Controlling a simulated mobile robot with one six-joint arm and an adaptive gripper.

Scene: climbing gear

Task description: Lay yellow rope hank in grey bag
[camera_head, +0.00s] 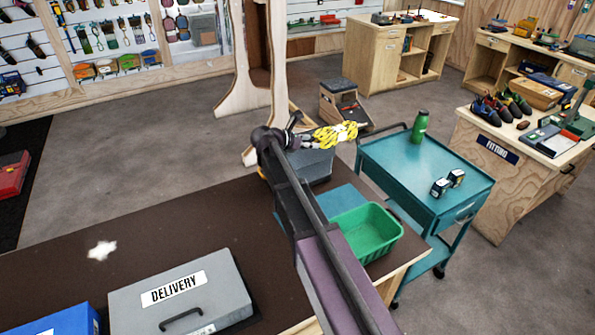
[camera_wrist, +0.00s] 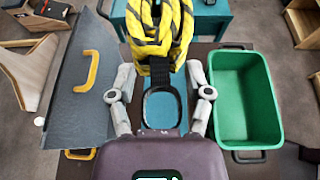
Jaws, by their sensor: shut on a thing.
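My gripper (camera_head: 298,138) is shut on the yellow rope hank (camera_head: 338,135), which has dark markings and hangs out beyond the fingers, in the air above the table's far end. In the wrist view the hank (camera_wrist: 150,45) is at the top, with a black strap around it between my fingers (camera_wrist: 160,78). A grey box-like thing (camera_head: 315,168), likely the grey bag, stands below and just behind my gripper, partly hidden by my arm. In the wrist view a grey panel with a yellow handle (camera_wrist: 80,105) lies left of the hank. Its opening is not clear.
A green tub (camera_head: 368,232) stands on the brown table (camera_head: 130,225), near a teal mat (camera_head: 345,200). A grey DELIVERY case (camera_head: 215,290) is at the front. A teal trolley (camera_head: 400,175) with a green bottle (camera_head: 419,127) is to the right. The table's middle is mostly clear.

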